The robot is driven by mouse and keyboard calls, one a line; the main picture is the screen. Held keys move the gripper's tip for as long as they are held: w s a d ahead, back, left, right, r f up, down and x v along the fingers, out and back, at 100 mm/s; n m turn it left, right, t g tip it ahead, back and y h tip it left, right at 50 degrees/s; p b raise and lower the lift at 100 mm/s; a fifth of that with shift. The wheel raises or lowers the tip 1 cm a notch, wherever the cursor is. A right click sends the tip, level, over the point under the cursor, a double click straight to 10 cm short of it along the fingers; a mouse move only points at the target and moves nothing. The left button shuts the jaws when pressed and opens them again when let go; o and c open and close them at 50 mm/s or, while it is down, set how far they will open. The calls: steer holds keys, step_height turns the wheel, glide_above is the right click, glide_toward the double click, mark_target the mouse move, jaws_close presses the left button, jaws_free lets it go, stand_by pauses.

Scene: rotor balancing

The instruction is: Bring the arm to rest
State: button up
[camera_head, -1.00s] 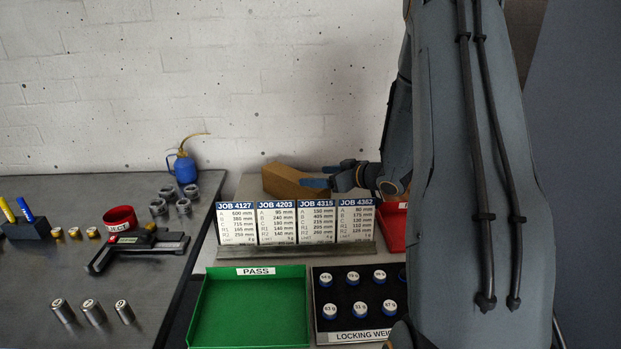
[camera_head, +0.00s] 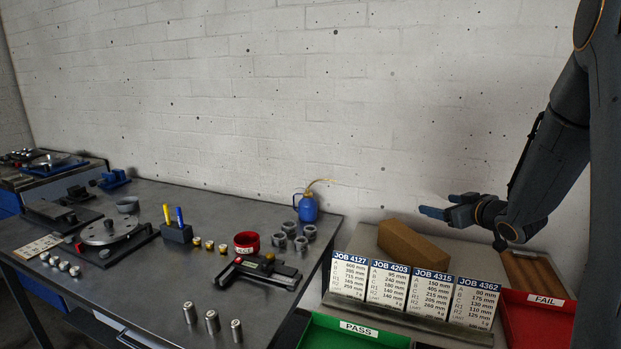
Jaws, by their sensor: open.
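My gripper (camera_head: 447,206) is at the right of the picture, above the back of the right-hand table, near a brown block (camera_head: 411,244). Its blue-tipped fingers point left and hold nothing that I can see. My arm comes in from the upper right and bends down to the gripper. The gripper appears apart from the block, though the exact gap is hard to judge.
Job cards (camera_head: 409,290) stand in front of the block. A green PASS tray (camera_head: 330,333) and a red FAIL tray (camera_head: 535,318) lie nearby. The left bench (camera_head: 150,290) holds a blue oil can (camera_head: 307,208), a red ring (camera_head: 246,242), a black gauge (camera_head: 258,270) and a rotor fixture (camera_head: 108,232).

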steer(key=s+a+f+m+g+h+b, duration=0.1)
steer(key=s+a+f+g, duration=0.3)
steer(key=s, duration=0.5)
steer(key=s+a+f+m+g+h+b, duration=0.1)
steer(key=s+a+f+m+g+h, duration=0.1)
steer(key=s+a, duration=0.7)
steer(key=s+f+g, duration=0.1)
steer(key=g, duration=0.1)
steer(key=shift+s+a+f+m+g+h+b, duration=0.25)
steer(key=shift+s+f+m+g+h+b, duration=0.05)
steer(key=shift+f+m+h+b, duration=0.1)
steer(key=s+a+f+g, duration=0.1)
steer(key=s+a, duration=0.1)
steer(key=s, duration=0.3)
steer(key=s+a+f+g+b, duration=0.1)
steer(key=s+a+g, duration=0.1)
steer(key=s, duration=0.3)
steer(key=s+a+f+g, duration=0.1)
steer(key=s+a+f, duration=0.1)
steer(key=s, duration=0.3)
steer(key=shift+s+a+f+m+g+y+b, duration=0.1)
steer(key=shift+s+a+m+g+y+b, duration=0.2)
steer(key=shift+s+g+y+b, duration=0.1)
steer(key=shift+c, duration=0.3)
